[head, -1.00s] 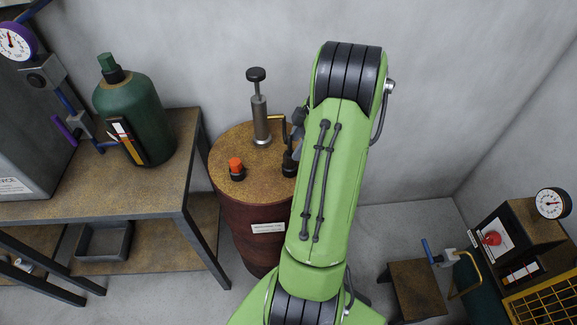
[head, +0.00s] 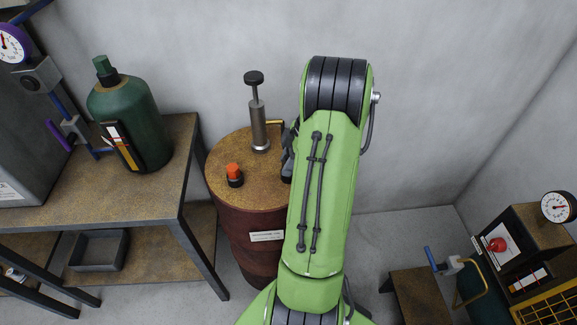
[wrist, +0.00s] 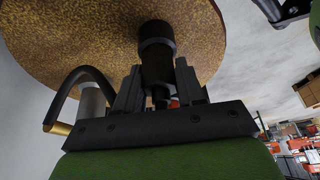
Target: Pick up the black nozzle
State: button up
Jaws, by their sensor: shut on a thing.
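The black nozzle (wrist: 157,45) is a dark, stepped cylinder between the two fingers of my gripper (wrist: 158,88) in the wrist view. My gripper is shut on it. The round, rust-brown drum top (wrist: 80,35) lies behind it; I cannot tell whether the nozzle touches it. In the head view, my green arm hides the nozzle and most of the gripper, at the right edge of the drum (head: 252,222).
A grey hand pump (head: 259,128) with a curved spout and an orange-capped black piece (head: 234,174) stand on the drum. A green bottle (head: 125,125) is on the left bench (head: 172,190). A gauge (head: 557,207) and boxes stand at right.

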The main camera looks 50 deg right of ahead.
notch_tip(320, 180, up, 10)
jog(key=p, duration=0.4)
jog(key=shift+r, duration=0.1)
